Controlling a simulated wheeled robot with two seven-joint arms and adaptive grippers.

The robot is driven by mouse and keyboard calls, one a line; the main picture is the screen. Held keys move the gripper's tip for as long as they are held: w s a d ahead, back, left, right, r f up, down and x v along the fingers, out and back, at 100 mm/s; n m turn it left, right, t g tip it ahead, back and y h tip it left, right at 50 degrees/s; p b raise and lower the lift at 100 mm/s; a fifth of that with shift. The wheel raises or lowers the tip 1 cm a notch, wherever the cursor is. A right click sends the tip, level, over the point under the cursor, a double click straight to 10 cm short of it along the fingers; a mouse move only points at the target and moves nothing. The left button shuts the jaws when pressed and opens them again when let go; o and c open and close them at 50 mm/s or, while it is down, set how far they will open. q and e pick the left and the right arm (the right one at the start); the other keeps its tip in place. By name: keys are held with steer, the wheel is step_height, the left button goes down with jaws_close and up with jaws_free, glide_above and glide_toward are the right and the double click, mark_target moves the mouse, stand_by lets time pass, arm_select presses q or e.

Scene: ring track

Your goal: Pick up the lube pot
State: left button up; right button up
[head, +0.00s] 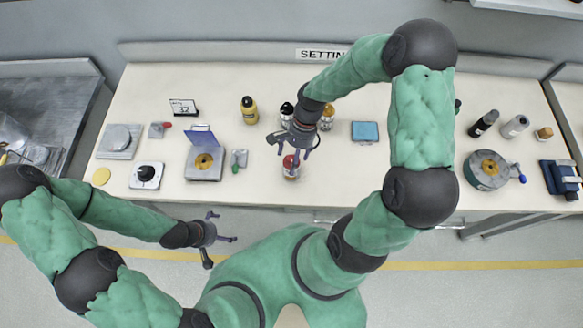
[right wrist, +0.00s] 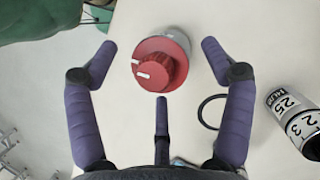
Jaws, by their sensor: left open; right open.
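A small pot with a red knobbed lid (head: 291,163), the likely lube pot, stands on the bench near its front edge. In the right wrist view the red lid (right wrist: 160,62) shows from above, with white marks on its knob. My right gripper (head: 295,150) is open above and just behind the pot in the head view. In the right wrist view its fingers (right wrist: 158,58) are spread around the lid's outline, with no visible contact. My left gripper (head: 220,228) is open and empty in front of the bench, away from the pot.
Dark bottle (head: 287,111) and amber bottle (head: 327,118) stand close behind my right gripper. A labelled cylinder (right wrist: 296,122) lies right of the fingers in the wrist view. A blue box (head: 365,131) is to the right; a green-handled tool (head: 238,160) is to the left.

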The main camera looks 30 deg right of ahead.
steer(key=shift+x, duration=1.35)
steer(key=c, duration=1.3)
steer(key=shift+o, duration=0.2)
steer(key=shift+r, duration=0.15)
